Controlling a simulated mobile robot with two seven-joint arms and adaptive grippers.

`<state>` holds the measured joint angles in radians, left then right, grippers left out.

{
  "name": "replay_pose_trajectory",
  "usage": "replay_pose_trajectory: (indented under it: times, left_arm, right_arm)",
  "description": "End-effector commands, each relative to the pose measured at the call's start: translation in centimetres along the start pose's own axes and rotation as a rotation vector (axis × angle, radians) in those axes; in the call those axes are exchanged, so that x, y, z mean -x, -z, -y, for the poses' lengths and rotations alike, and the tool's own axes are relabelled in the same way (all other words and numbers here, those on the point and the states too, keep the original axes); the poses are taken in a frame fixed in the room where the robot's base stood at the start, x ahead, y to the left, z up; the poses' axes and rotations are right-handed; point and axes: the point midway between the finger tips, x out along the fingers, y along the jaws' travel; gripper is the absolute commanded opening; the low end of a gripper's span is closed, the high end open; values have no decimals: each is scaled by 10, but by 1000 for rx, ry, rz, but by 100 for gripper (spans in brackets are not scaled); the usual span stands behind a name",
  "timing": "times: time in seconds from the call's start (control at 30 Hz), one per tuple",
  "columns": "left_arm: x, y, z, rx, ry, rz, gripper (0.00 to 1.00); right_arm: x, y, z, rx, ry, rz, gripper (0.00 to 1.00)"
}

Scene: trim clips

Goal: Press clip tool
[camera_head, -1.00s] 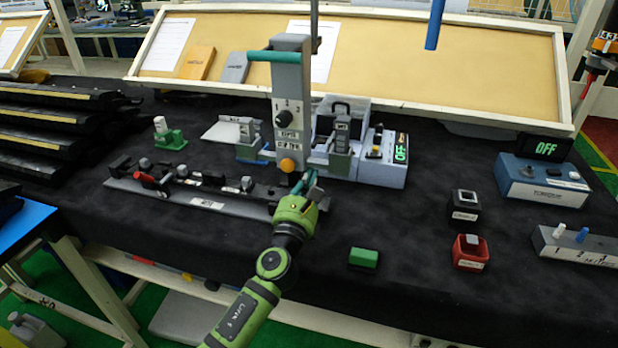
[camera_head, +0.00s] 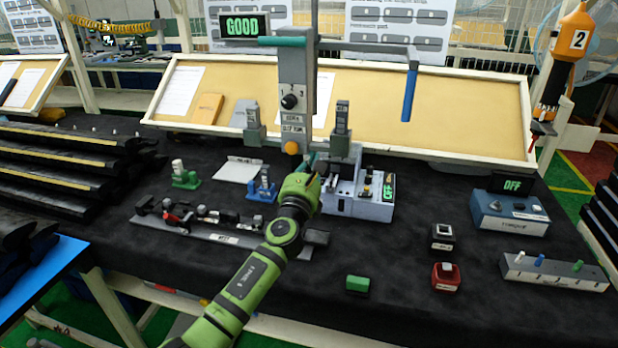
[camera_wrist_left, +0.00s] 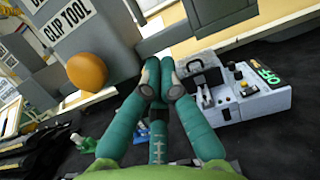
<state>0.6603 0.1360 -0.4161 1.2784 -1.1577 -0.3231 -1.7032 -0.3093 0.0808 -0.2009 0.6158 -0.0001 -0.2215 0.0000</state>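The clip tool (camera_head: 296,85) is a tall grey column with a numbered dial and an orange round button (camera_head: 291,147). The button also shows large in the left wrist view (camera_wrist_left: 87,70). Its head stands raised, with a grey-green block on each side. A display (camera_head: 244,25) at the top reads GOOD. My left gripper (camera_head: 312,163) is just below and right of the button, apart from it in the wrist view. Its teal fingers (camera_wrist_left: 160,78) are together with nothing visible between them. My right gripper is in neither view.
A grey control box (camera_head: 370,205) reading OFF stands behind my gripper. A fixture rail (camera_head: 222,237) lies left of my arm. A blue clip stand (camera_head: 262,190) sits behind it. A green block (camera_head: 357,283) and a red box (camera_head: 446,278) lie right.

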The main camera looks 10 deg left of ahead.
Motion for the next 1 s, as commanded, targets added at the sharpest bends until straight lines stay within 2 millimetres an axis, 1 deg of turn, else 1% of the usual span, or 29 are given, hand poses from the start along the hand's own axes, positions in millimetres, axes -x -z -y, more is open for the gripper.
replay_pose_trajectory:
  times: [0.03, 0.2, 0.3, 0.47, 1.0]
  left_arm:
    - [-7, -15, 0, -1, -1, 8, 0]
    - [-14, -28, 0, 1, 0, 7, 0]
    - [-16, -31, 0, 1, 0, 6, 0]
    - [-18, -33, -1, 1, 0, 4, 0]
    - [-16, -29, -3, 0, -1, 1, 0]
  right_arm:
    - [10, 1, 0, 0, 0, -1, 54]
    - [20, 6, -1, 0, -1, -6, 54]
    - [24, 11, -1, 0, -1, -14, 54]
    - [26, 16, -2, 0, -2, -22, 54]
    - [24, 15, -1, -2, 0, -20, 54]
